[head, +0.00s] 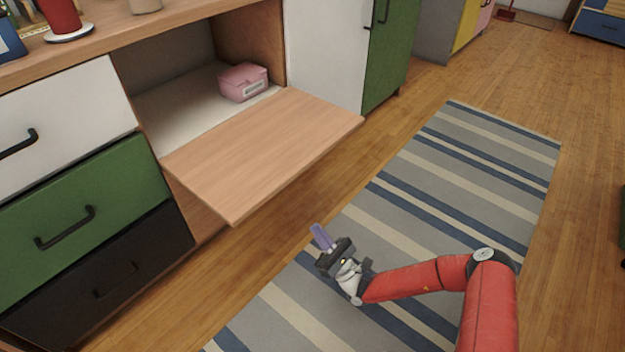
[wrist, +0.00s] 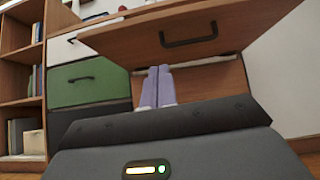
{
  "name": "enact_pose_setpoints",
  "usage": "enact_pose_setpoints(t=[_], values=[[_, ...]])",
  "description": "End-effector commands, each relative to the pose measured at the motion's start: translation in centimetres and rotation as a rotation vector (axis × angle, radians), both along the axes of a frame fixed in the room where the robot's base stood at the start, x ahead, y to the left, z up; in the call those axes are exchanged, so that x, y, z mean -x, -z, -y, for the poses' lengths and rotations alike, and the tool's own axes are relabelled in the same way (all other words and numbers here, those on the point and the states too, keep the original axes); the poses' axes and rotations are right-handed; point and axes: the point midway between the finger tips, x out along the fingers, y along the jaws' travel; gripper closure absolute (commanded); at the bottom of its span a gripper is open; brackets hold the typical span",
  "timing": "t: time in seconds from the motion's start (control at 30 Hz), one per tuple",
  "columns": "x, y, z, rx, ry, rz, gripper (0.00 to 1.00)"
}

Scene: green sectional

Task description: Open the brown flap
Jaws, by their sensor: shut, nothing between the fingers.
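The brown flap (head: 262,155) is hinged at its lower edge and lies folded down, about level, sticking out from the cabinet in the head view. In the wrist view, the flap (wrist: 135,42) is seen from below and in front, with a dark handle (wrist: 188,36) on its outer face. My gripper (head: 321,236) is in front of the flap and lower, over the striped rug, apart from it. Its two pale purple fingers (wrist: 157,86) are together with nothing between them. The handle is hidden in the head view.
A pink box (head: 243,82) sits inside the open compartment. White, green and black drawers (head: 85,215) are left of the flap; white and green doors (head: 388,50) are to its right. The striped rug (head: 480,185) and the floor in front are clear.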

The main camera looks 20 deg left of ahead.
Motion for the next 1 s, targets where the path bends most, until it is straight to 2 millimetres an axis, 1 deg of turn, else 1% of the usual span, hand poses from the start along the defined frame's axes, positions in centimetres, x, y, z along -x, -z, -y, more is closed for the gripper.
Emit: enact_pose_setpoints(t=[0.03,0.1,0.23,0.63,0.7,0.8,0.9,1.0], values=[[0.4,-0.3,-0.2,-0.009,-0.009,-0.017,1.0],[0.5,-0.6,-0.5,-0.012,-0.015,-0.025,1.0],[0.1,-1.7,-1.5,-0.01,-0.015,-0.023,1.0],[-2.2,-7.6,-7.0,-0.011,-0.014,-0.018,1.0],[-2.2,-8.9,-6.7,-0.01,-0.012,-0.019,1.0],[-2.1,-10.1,-6.7,-0.009,-0.013,-0.02,1.0],[-2.1,-10.8,-6.7,-0.009,-0.013,-0.019,1.0],[-2.1,-11.2,-6.7,-0.009,-0.013,-0.02,1.0]])
